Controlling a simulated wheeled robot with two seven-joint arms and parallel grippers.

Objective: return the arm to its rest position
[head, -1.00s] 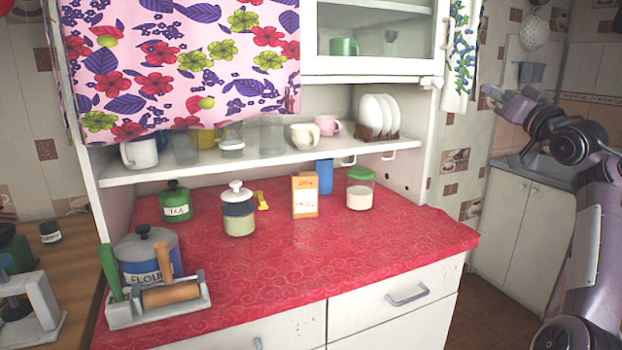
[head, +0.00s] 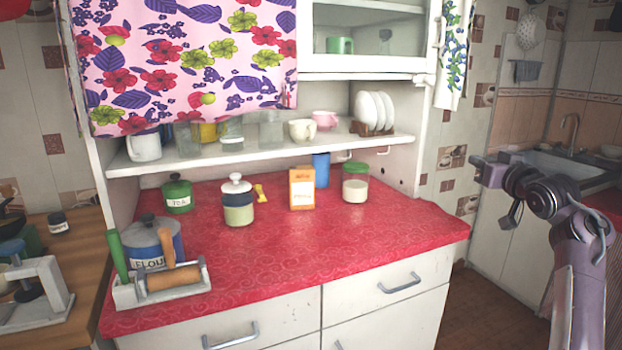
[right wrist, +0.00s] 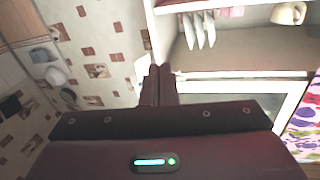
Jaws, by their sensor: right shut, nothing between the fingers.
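My right gripper (head: 483,170) is at the right of the head view, in front of the tiled wall, at the end of my raised right arm. It points left and is apart from the counter and from everything on it. In the right wrist view its two fingers (right wrist: 158,84) lie together, shut and empty. My left gripper is not in the head view.
A red oilcloth counter (head: 300,250) stands ahead. It holds a flour tin (head: 152,241), a green tea tin (head: 177,196), jars and an orange box (head: 302,189). A shelf with cups and plates (head: 372,112) is above. A sink (head: 570,165) is behind my right arm.

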